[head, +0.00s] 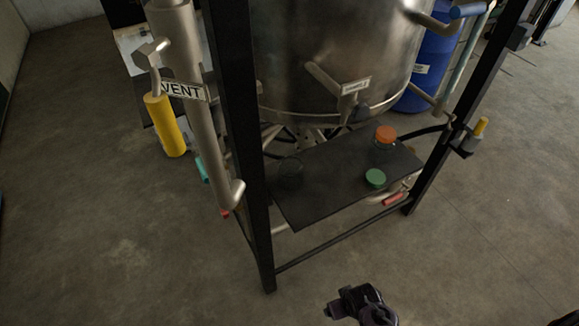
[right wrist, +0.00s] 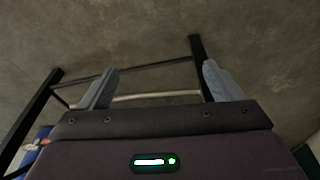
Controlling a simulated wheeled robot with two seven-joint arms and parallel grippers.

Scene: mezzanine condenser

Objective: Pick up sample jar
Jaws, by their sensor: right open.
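A dark shelf (head: 325,195) in the black frame under the steel vessel holds several jars. One jar has an orange lid (head: 385,134) and stands at the back right. A jar with a green lid (head: 375,178) stands near the shelf's front right edge. A dark, clear jar (head: 291,172) stands at the left end, with no coloured lid visible. Which of them is the sample jar I cannot tell. My right gripper (head: 352,303) is low in the head view, in front of the frame and apart from the jars. In the right wrist view its fingers (right wrist: 160,82) are spread and empty.
Black frame posts (head: 246,160) stand at the shelf's left and right, and the vessel (head: 320,60) overhangs its back. A pipe with a VENT sign (head: 183,91) and a yellow cylinder (head: 166,125) are at left. A blue drum (head: 428,70) stands behind. The floor in front is clear.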

